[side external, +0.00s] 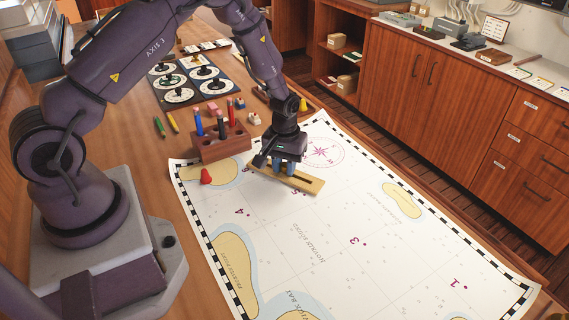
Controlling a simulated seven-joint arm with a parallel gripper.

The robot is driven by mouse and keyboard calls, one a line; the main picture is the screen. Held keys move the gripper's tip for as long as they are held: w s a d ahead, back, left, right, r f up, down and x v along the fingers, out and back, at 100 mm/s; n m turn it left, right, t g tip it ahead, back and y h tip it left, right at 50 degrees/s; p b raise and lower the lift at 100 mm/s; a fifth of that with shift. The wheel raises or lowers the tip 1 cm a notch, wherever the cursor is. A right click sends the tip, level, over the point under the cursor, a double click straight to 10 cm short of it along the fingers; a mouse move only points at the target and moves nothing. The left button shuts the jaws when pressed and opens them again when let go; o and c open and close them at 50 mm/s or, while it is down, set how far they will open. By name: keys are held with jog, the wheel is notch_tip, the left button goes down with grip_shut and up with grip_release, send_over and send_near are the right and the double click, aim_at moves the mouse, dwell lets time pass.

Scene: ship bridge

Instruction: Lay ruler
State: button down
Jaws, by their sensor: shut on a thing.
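A flat yellowish wooden ruler (305,184) is under my gripper at the upper part of the chart. My gripper (288,170) points down with its fingers shut on the ruler. The ruler is at or just above the chart; I cannot tell whether it touches. The white nautical chart (330,225) lies flat on the wooden table, with numbered marks, yellow land areas and a compass rose (323,152) just right of my gripper. The fingers hide part of the ruler.
A wooden pencil block (222,147) with several pencils stands left of my gripper. A small red piece (206,177) sits on the chart's left edge. A dark panel of round dials (195,80) lies behind. The chart's lower right is clear.

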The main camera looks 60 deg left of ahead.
jog(key=shift+f, duration=0.2)
dwell(0.3)
jog(key=c, duration=0.8)
grip_release()
jog(key=shift+c, duration=0.2)
notch_tip(320, 180, up, 12)
jog(key=s+d+r+m+t, duration=0.2)
jog(key=s+d+r+m, duration=0.2)
jog(key=s+r, duration=0.6)
jog(key=s+d+r+m+t, duration=0.3)
jog(key=s+d+r+m, duration=0.1)
jog(key=s+r, duration=0.6)
notch_tip(320, 180, up, 2)
jog(key=shift+s+d+r+t, duration=0.2)
jog(key=shift+s+d+t, duration=0.15)
jog(key=shift+d, duration=0.15)
